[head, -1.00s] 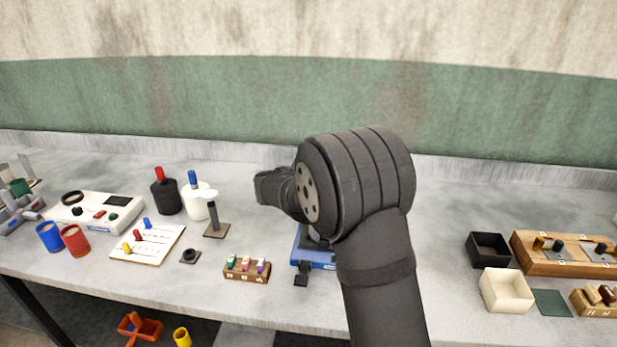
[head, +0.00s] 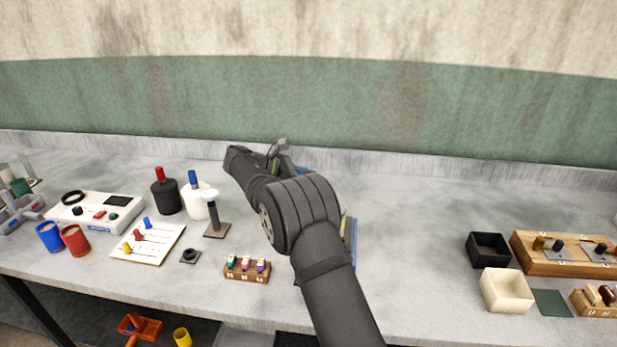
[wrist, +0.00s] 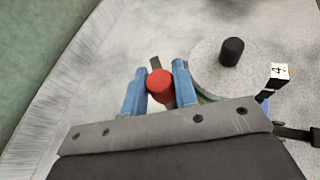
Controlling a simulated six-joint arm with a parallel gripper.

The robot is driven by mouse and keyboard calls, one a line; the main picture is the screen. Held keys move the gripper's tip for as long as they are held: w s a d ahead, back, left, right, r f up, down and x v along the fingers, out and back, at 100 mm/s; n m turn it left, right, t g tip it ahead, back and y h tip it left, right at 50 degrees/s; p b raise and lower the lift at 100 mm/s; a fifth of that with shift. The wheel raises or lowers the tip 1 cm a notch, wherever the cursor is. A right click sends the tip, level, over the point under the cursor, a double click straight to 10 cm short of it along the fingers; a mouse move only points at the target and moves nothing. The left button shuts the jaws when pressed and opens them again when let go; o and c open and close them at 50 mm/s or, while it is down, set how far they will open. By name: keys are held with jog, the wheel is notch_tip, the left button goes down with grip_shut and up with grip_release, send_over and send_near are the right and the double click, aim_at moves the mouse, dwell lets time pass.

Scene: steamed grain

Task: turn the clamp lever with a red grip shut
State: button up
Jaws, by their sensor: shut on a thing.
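The red grip (wrist: 160,86) of the clamp lever sits between the two blue fingers of my gripper (wrist: 161,80) in the wrist view. My gripper is shut on it. A short grey bar (wrist: 155,63) shows just beyond the grip. The rest of the lever is hidden under the gripper body. A round grey disc (wrist: 208,75) with an upright black knob (wrist: 232,50) lies to the right of the fingers. In the head view my arm covers most of the blue fixture (head: 351,240), and the red grip is hidden.
A small block marked 4 (wrist: 279,73) stands beside the disc. A wooden block with coloured pegs (head: 247,268) and a post on a dark base (head: 215,222) stand left of my arm. Black (head: 489,250) and cream (head: 507,290) boxes stand right. The bench between is clear.

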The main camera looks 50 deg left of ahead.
jog(key=shift+m+g+h, duration=0.7)
jog(key=shift+m+h, duration=0.6)
jog(key=shift+m+g+h, duration=0.3)
jog(key=shift+m+h, duration=0.2)
jog(key=shift+h, duration=0.1)
jog(key=o, duration=1)
jog(key=shift+r+n+t+y, duration=0.1)
jog(key=shift+n+t+y, duration=0.3)
jog(key=shift+n+y, duration=0.1)
